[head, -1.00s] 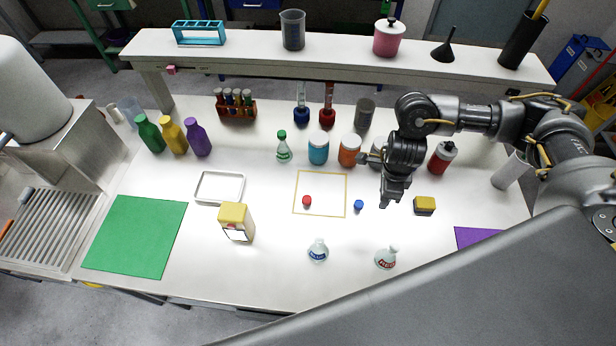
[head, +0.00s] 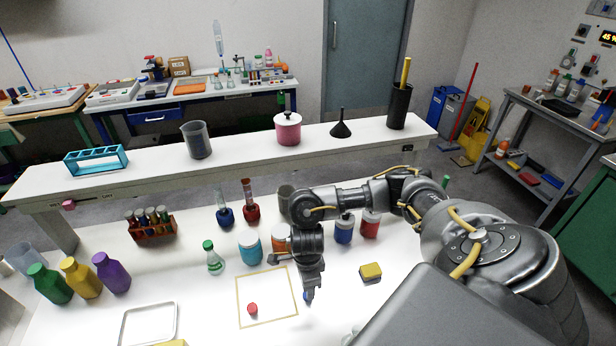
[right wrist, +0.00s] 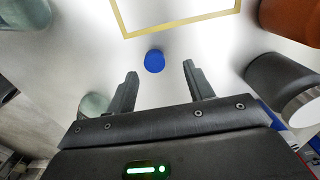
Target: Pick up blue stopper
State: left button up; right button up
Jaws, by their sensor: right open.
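The blue stopper (head: 306,296) lies on the white bench just right of the yellow-outlined square, mostly hidden by my right gripper in the head view. My right gripper (head: 311,292) points down, close beside it. In the right wrist view, the blue stopper (right wrist: 154,61) shows as a round blue disc just beyond the tips and between the lines of the two fingers. My right gripper (right wrist: 160,74) is open and empty there. I cannot tell its exact height above the bench. My left gripper is not in view.
A red stopper (head: 252,309) lies inside the yellow outline (head: 238,300). A yellow-and-black block (head: 371,271) is to the right. Several jars, including a turquoise-labelled one (head: 250,249), and flasks stand behind. A raised shelf (head: 240,157) runs along the back.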

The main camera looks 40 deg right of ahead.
jog(key=shift+s+f, duration=0.15)
jog(key=shift+f, duration=0.15)
jog(key=shift+s+a+f+p, duration=0.1)
jog(key=shift+f+p, duration=0.2)
jog(key=shift+f, duration=0.85)
jog(key=shift+s+a+f+p, duration=0.1)
jog(key=shift+f+p, duration=0.2)
jog(key=shift+f, duration=0.8)
jog(key=c, duration=1)
jog(key=shift+r, duration=0.65)
jog(key=s+a+r+p, duration=0.1)
jog(key=s+a+r, duration=0.2)
jog(key=r, duration=0.1)
jog(key=s+a+r+p, duration=0.1)
jog(key=s+a+r, duration=0.2)
jog(key=a, duration=0.1)
jog(key=s+a+r+p, duration=0.1)
jog(key=s+a+r, duration=0.1)
jog(key=a+r, duration=0.2)
jog(key=shift+s+r, duration=0.35)
jog(key=shift+s, duration=0.05)
